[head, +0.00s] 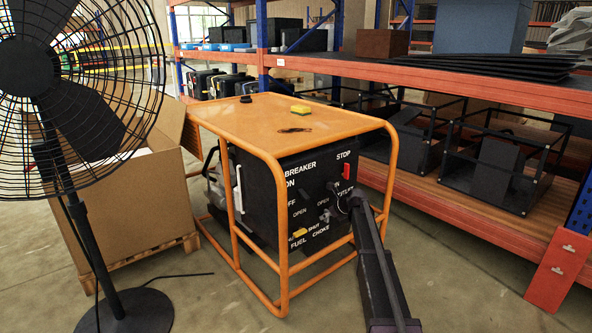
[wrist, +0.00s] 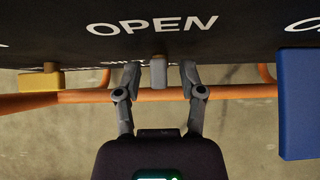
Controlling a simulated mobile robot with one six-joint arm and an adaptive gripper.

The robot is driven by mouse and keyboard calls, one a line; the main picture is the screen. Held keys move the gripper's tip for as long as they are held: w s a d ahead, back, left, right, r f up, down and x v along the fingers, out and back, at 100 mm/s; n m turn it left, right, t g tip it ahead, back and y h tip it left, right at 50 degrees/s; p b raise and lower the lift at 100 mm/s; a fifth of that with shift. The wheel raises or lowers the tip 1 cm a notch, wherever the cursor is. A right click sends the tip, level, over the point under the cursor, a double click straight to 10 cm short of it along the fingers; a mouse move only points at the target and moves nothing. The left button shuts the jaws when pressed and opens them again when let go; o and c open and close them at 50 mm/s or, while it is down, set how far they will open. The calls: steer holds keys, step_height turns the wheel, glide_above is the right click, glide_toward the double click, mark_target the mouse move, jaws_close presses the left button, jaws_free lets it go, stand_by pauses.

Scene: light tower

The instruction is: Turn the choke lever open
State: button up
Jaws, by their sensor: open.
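The generator's black control panel (head: 290,190) carries white labels, among them FUEL, CHOKE, OPEN and SHUT. In the wrist view a small grey lever (wrist: 158,72), apparently the choke lever, sticks out below the word OPEN. My gripper (wrist: 160,77) is open, with one finger on each side of this lever and a visible gap to both. In the head view my gripper (head: 335,199) is at the right part of the panel, and my arm partly hides that side. The yellow fuel lever (head: 300,233) is to the left and also shows in the wrist view (wrist: 40,80).
An orange tube frame (head: 280,250) surrounds the panel, and a rail (wrist: 80,96) runs behind my fingers. A red stop switch (head: 347,170) is above my gripper. A blue block (wrist: 300,105) is at the right in the wrist view. A fan (head: 122,312) stands left; shelving (head: 470,82) is right.

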mark_target(324, 197)
steer(key=shift+r+p, duration=4)
steer(key=shift+r, duration=0.3)
steer(key=shift+r+p, duration=0.5)
steer(key=shift+p, duration=0.05)
